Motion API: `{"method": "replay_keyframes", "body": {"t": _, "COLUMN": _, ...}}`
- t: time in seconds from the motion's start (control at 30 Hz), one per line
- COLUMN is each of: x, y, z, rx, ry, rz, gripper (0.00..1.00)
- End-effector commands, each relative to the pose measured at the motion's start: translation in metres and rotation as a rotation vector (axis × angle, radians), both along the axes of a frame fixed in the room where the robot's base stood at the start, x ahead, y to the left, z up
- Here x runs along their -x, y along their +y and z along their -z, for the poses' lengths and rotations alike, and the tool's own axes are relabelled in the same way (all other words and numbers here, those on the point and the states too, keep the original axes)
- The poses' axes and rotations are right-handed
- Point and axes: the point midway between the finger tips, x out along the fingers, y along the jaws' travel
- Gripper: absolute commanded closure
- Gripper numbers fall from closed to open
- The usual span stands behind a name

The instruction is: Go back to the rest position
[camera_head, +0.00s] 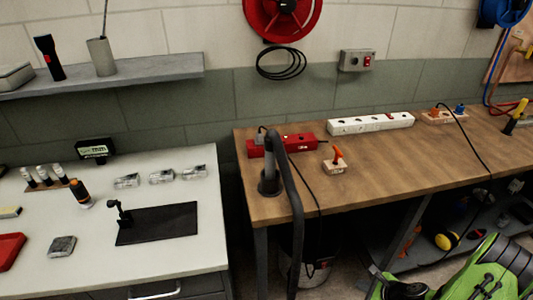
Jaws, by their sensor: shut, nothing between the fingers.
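My arm, green and black, shows at the lower right corner, in front of the wooden workbench (400,165). My gripper (390,285) is at the bottom edge, at the left end of the arm, and is partly cut off by the frame. It is shut and holds nothing. It is low, apart from both bench tops.
The pale bench (100,255) at left holds a black mat (157,224), a red tray (10,248) and small parts. The wooden bench carries a red power strip (283,145), a white strip (370,123) and a grey post (285,180). A lower shelf (440,250) holds several items.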

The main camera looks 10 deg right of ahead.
Motion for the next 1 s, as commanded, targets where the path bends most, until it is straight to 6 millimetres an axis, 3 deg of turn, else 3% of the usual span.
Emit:
{"method": "replay_keyframes", "body": {"t": 0.23, "x": -0.034, "y": 0.047, "z": -0.146, "rx": 0.365, "ry": 0.005, "rz": -0.591, "gripper": 1.00}}
{"method": "replay_keyframes", "body": {"t": 0.43, "x": -0.025, "y": 0.111, "z": -0.270, "rx": 0.691, "ry": -0.001, "rz": -1.072, "gripper": 1.00}}
{"method": "replay_keyframes", "body": {"t": 0.57, "x": 0.003, "y": 0.153, "z": -0.341, "rx": 0.893, "ry": -0.017, "rz": -1.337, "gripper": 1.00}}
{"method": "replay_keyframes", "body": {"t": 0.73, "x": 0.062, "y": 0.197, "z": -0.416, "rx": 1.140, "ry": -0.065, "rz": -1.621, "gripper": 1.00}}
{"method": "replay_keyframes", "body": {"t": 0.83, "x": 0.101, "y": 0.212, "z": -0.445, "rx": 1.261, "ry": -0.105, "rz": -1.751, "gripper": 1.00}}
{"method": "replay_keyframes", "body": {"t": 1.0, "x": 0.142, "y": 0.220, "z": -0.463, "rx": 1.370, "ry": -0.160, "rz": -1.869, "gripper": 1.00}}
